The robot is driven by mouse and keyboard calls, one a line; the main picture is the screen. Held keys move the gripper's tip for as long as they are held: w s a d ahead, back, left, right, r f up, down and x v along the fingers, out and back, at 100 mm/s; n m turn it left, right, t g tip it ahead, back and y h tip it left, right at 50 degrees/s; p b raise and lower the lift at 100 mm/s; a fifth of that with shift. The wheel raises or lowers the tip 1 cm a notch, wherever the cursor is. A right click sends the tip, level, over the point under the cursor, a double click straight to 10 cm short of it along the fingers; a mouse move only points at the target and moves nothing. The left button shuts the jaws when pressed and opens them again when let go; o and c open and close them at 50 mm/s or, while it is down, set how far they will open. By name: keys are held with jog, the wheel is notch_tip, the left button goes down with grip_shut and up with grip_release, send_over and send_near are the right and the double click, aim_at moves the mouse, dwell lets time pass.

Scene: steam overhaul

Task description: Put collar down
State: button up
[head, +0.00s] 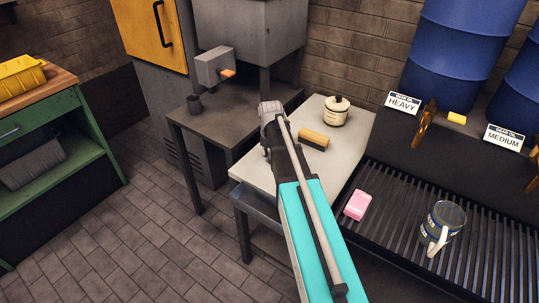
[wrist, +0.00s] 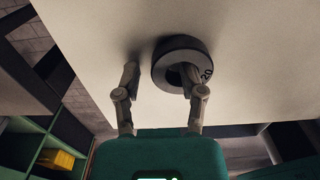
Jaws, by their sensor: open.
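The right fingertip overlaps the collar's hole; the left fingertip is outside, to the left of the ring, with a gap between. I cannot tell whether the right finger touches the ring. In the head view my arm hides the collar, and the bench top (head: 345,160) shows around the arm.
A cream lidded pot (head: 334,113) and a wooden-backed brush (head: 314,141) stand on the bench. To the right are a slatted drain tray (head: 390,225), a pink block (head: 357,205) and a mug (head: 441,228).

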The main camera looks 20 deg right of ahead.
aim_at(269, 156)
notch_tip(269, 156, up, 12)
jog(key=p, duration=1.1)
jog(key=shift+p, duration=0.4)
dwell(0.5)
jog(key=s+a+m, duration=1.3)
jog(key=s+m, duration=0.3)
jog(key=m, duration=0.8)
jog(key=shift+s+a+m, duration=0.15)
jog(key=shift+s+m, duration=0.15)
jog(key=shift+s, duration=0.05)
jog(key=shift+r, duration=0.1)
